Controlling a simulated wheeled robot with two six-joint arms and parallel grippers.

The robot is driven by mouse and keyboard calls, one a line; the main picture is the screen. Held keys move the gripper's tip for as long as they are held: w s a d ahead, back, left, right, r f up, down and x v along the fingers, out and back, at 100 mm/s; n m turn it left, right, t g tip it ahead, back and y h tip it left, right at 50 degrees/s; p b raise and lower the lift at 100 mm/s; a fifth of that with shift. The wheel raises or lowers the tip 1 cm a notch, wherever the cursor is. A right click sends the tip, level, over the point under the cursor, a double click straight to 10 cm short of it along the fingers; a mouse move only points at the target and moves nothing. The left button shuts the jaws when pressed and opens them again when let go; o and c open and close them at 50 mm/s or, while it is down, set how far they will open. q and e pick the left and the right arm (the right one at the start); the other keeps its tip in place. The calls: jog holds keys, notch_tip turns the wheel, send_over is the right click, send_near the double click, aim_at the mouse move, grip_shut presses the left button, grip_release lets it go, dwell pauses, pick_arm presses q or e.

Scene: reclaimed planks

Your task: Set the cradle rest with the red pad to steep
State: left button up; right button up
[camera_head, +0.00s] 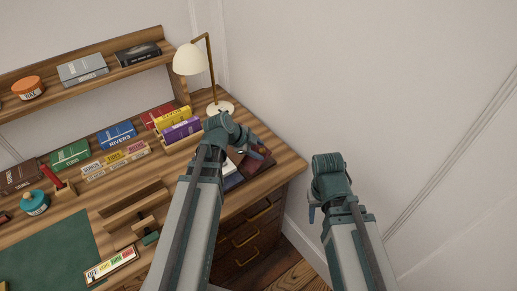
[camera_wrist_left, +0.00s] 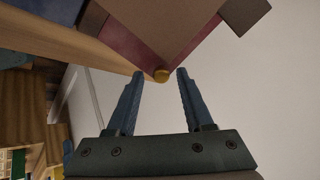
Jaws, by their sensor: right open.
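A dark red, padded-looking piece (camera_head: 262,160) lies at the right end of the desk, mostly hidden behind my left arm. In the left wrist view a tilted brown panel with a maroon edge (camera_wrist_left: 185,52) carries a small gold knob (camera_wrist_left: 162,75); it seems to be the cradle rest with the red pad, but its tilt setting cannot be read. My left gripper (camera_head: 262,152) is over that end of the desk. Its fingers (camera_wrist_left: 160,80) are apart, with the knob between and just beyond their tips. My right gripper (camera_head: 313,208) is open and empty, off the desk's right side.
A lamp (camera_head: 188,60) stands behind my left gripper. Boxed books (camera_head: 181,130) line the desk's back under a shelf (camera_head: 100,80). Wooden bars (camera_head: 130,205), a green mat (camera_head: 45,255) and a labelled strip (camera_head: 110,266) lie left of my left arm. Drawers (camera_head: 245,240) are below; the wall is right.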

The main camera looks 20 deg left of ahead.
pick_arm(q)
jog(key=shift+s+a+r+p, duration=0.1)
jog(key=shift+s+r+p, duration=0.05)
jog(key=shift+r+p, duration=0.25)
jog(key=p+v, duration=1)
jog(key=v, duration=0.3)
jog(key=shift+f, duration=0.15)
jog(key=s+d+f+n+g+y, duration=0.2)
jog(key=s+d+n, duration=0.3)
jog(key=d, duration=0.3)
jog(key=s+d+f+n+g+y, duration=0.2)
jog(key=s+d+n+g+y, duration=0.2)
jog(key=d, duration=0.5)
jog(key=shift+s+n, duration=1)
jog(key=shift+n, duration=0.9)
